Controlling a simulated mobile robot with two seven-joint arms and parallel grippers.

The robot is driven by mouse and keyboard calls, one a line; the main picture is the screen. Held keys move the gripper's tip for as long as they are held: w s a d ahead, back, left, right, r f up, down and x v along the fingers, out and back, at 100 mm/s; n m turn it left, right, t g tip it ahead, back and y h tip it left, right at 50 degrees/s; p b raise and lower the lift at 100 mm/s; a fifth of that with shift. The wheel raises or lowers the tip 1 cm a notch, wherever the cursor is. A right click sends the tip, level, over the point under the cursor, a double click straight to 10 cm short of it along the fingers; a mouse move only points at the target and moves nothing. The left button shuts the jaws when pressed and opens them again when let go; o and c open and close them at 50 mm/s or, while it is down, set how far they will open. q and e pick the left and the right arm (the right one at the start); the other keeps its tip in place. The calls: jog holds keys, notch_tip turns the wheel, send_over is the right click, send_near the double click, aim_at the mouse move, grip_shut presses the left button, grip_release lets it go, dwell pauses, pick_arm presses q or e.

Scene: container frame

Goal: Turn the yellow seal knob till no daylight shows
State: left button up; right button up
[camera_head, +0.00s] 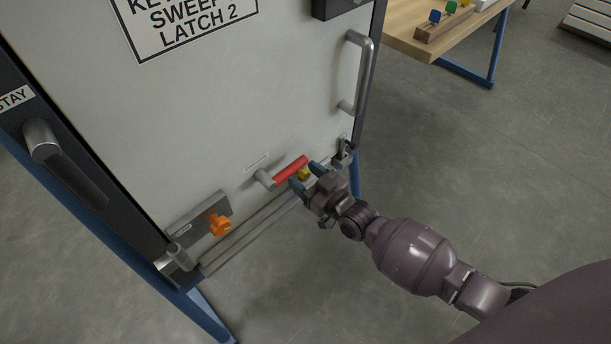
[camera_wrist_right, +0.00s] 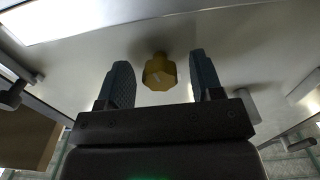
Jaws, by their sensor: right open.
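The yellow seal knob (camera_head: 304,174) sits low on the light grey door panel (camera_head: 240,90), near its bottom right. In the right wrist view the faceted yellow knob (camera_wrist_right: 159,72) lies between and just beyond my two blue fingertips. My right gripper (camera_head: 306,176) is open around the knob, with a gap on both sides in the right wrist view (camera_wrist_right: 165,80). Part of the knob is hidden behind the fingers in the head view. My left gripper is out of view.
A red-handled lever (camera_head: 290,169) is close beside my right gripper. An orange knob (camera_head: 219,225) on a grey plate is at the lower left. A metal door handle (camera_head: 364,75) is above right. A wooden table (camera_head: 407,24) stands behind; open floor lies right.

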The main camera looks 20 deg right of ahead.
jog(key=c, duration=0.9)
jog(key=shift+r+m, duration=0.1)
jog(key=shift+m, duration=0.5)
jog(key=shift+m+p, duration=0.35)
jog(key=shift+m, duration=0.95)
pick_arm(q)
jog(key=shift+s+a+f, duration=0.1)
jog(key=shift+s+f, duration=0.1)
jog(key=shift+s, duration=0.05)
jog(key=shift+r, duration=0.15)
pick_arm(e)
jog(key=o, duration=0.9)
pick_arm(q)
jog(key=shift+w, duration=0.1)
pick_arm(e)
jog(key=shift+s, duration=0.15)
